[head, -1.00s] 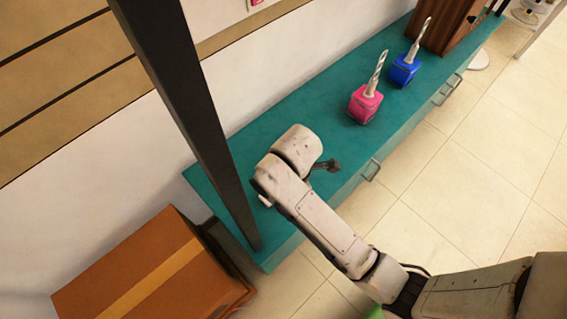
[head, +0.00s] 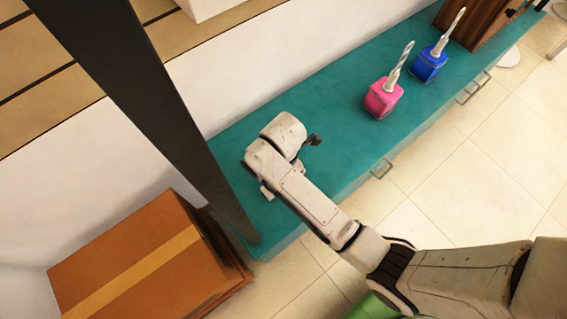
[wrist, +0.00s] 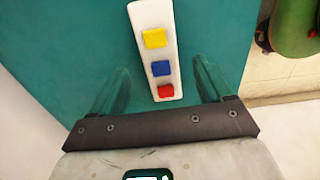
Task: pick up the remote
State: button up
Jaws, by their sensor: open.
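The remote (wrist: 155,46) is white with a yellow, a blue and a red button. In the wrist view it lies on the teal cabinet top (wrist: 60,50), its near end with the red button reaching between the fingers. My gripper (wrist: 158,82) is open, one finger on each side of the remote, with a gap to each. I cannot tell how high the fingers are above the top. In the head view my arm's end is over the near left part of the teal top (head: 345,135); my arm hides the remote there.
A pink block (head: 383,98) and a blue block (head: 429,65), each with a drill-like bit standing in it, are farther right on the top. A wooden box (head: 480,20) stands at the far end. A cardboard box (head: 140,265) sits at lower left. Handles jut from the cabinet front.

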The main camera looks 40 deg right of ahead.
notch_tip(320, 180, down, 4)
jog(key=shift+r, duration=0.25)
jog(key=c, duration=1.2)
jog(key=shift+r, duration=0.1)
jog(key=shift+c, duration=0.2)
